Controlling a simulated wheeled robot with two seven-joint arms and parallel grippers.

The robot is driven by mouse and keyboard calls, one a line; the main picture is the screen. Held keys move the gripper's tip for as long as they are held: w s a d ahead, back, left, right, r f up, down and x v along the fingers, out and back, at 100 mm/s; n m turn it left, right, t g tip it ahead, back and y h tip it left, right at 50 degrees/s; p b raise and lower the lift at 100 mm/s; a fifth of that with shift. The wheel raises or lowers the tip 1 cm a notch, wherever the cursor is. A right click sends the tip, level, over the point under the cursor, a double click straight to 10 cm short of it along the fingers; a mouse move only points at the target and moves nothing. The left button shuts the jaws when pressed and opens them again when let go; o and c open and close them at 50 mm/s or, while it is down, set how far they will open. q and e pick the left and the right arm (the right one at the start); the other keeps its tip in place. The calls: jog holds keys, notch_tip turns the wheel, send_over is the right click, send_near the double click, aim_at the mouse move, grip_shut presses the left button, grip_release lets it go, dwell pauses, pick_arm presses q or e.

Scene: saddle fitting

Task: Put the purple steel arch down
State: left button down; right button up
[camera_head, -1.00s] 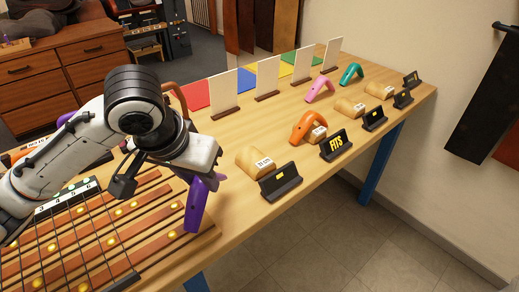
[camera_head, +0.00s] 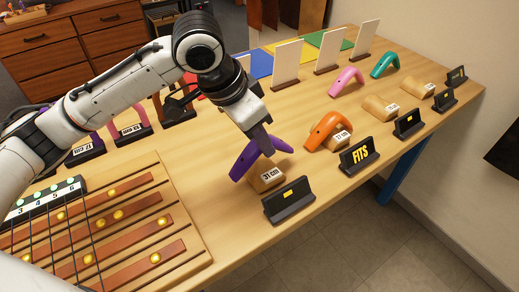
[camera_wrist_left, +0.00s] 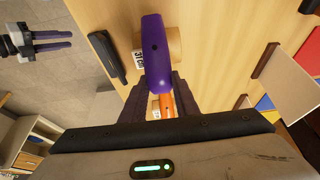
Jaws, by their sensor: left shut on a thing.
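The purple steel arch (camera_head: 244,162) is held in my left gripper (camera_head: 262,143), which is shut on it near its crown. The arch is over a wooden block (camera_head: 267,179) labelled 31 cm, its legs spreading to either side. I cannot tell whether it touches the block. In the left wrist view the purple arch (camera_wrist_left: 155,55) lies across the block (camera_wrist_left: 174,44), between the dark fingers (camera_wrist_left: 160,90). My right gripper (camera_wrist_left: 52,40) shows only in the left wrist view, over the floor, with its fingers apart and nothing between them.
A black sign (camera_head: 289,199) stands in front of the block. Pink (camera_head: 347,80) and teal (camera_head: 385,65) arches stand farther back. A slotted board (camera_head: 110,225) fills the left front.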

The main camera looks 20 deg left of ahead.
aim_at(256, 145)
pick_arm(q)
jog(key=shift+f, duration=1.6)
jog(key=shift+f, duration=0.15)
jog(key=c, duration=1.4)
grip_release()
jog(key=p+v, duration=0.1)
jog(key=v, duration=1.1)
